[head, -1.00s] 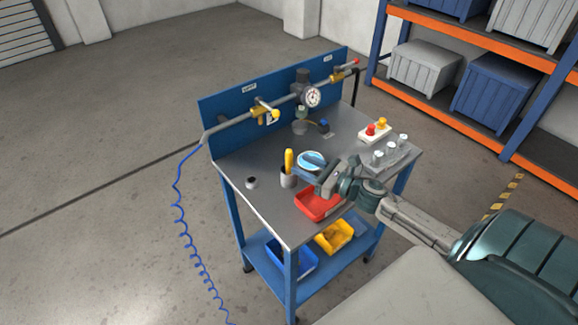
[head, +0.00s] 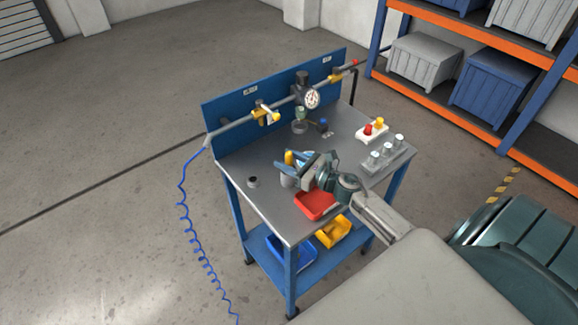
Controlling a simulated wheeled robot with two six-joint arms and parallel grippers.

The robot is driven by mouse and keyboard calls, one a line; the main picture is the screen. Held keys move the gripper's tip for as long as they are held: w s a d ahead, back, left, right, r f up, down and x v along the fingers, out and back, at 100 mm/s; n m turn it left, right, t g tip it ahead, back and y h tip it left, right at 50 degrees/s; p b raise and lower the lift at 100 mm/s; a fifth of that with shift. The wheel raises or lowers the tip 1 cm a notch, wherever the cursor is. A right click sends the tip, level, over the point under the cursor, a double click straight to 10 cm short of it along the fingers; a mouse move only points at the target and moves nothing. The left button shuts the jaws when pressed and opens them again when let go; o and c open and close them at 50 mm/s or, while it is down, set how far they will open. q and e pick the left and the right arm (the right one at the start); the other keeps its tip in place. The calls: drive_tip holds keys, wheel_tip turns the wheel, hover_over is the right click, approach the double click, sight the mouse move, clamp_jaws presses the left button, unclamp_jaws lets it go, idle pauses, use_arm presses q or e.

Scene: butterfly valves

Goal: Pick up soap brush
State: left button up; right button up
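A yellow brush handle (head: 289,158) stands up at the middle of the workbench, which I take to be the soap brush. The dark holder it stands in is now mostly hidden behind my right gripper. My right gripper (head: 293,174) is over the bench top, right beside the handle, with its arm coming in from the right. My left gripper is not in view.
A red tray (head: 315,205) sits just below my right gripper. A pipe with valves and a gauge (head: 312,97) runs along the blue back panel. Several jars (head: 375,158) and a box with red and yellow buttons (head: 370,132) stand at right.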

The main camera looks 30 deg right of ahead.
clamp_jaws()
wheel_tip(320, 180, up, 10)
drive_tip(key=shift+p, duration=1)
